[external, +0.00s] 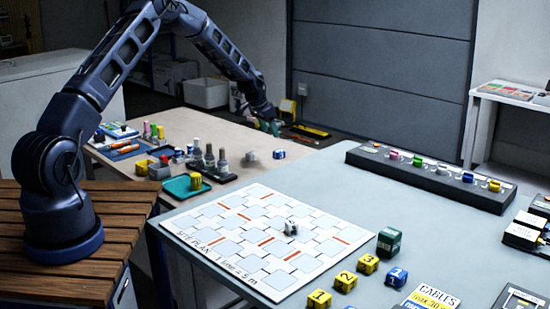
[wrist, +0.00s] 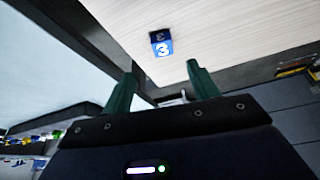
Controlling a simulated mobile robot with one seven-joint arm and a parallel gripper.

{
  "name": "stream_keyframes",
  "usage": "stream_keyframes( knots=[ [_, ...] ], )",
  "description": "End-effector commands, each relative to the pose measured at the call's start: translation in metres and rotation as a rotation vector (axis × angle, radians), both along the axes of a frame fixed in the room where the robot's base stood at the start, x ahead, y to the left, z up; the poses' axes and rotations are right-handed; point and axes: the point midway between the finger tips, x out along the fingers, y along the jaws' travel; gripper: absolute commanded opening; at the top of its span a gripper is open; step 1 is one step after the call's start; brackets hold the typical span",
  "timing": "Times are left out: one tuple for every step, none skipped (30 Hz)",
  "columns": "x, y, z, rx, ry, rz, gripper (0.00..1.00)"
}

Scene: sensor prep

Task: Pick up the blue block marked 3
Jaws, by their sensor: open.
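The blue block marked 3 (wrist: 162,48) sits on the pale wooden table, its white 3 showing clearly in the wrist view. In the external view a small blue and white block (external: 279,154) near the table's right side looks like the same one, though its number is too small to read. My gripper (external: 271,127) is above the far part of that table, apart from the block. In the wrist view my gripper (wrist: 160,69) shows two green fingers spread apart with nothing between them. The block appears beyond the fingertips, roughly between them.
A grey block (external: 250,156) stands left of the blue one, with a dark holder of grey pieces (external: 222,165) further left. The grey-blue table (external: 330,180) holds a site plan board (external: 205,247), yellow numbered blocks (external: 346,280) and another blue block (external: 396,277).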

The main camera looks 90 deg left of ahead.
Motion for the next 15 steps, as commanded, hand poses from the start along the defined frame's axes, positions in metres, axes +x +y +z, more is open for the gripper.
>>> stream_keyframes(
  knots=[
    [0.002,0.000,-0.005,-0.001,0.000,0.000,0.60],
    [0.003,0.001,-0.008,-0.001,0.000,0.000,0.60],
    [0.004,0.002,-0.012,-0.002,0.001,0.000,0.60],
    [0.006,0.002,-0.015,-0.002,0.001,-0.001,0.60],
    [0.007,0.003,-0.019,-0.002,0.001,-0.002,0.60],
    [0.009,0.004,-0.025,-0.003,0.001,-0.001,0.60],
    [0.010,0.005,-0.029,-0.002,0.001,-0.002,0.60],
    [0.012,0.006,-0.032,-0.002,0.001,-0.001,0.60],
    [0.013,0.007,-0.037,-0.002,0.001,-0.001,0.60],
    [0.014,0.008,-0.041,-0.003,0.001,-0.001,0.60],
    [0.015,0.009,-0.044,-0.002,0.002,0.000,0.60],
    [0.016,0.010,-0.046,-0.002,0.001,-0.001,0.60],
    [0.017,0.010,-0.047,-0.002,0.001,-0.001,0.60],
    [0.017,0.011,-0.048,0.000,0.001,-0.001,0.60],
    [0.018,0.011,-0.049,0.000,0.001,-0.001,0.60]
  ],
)
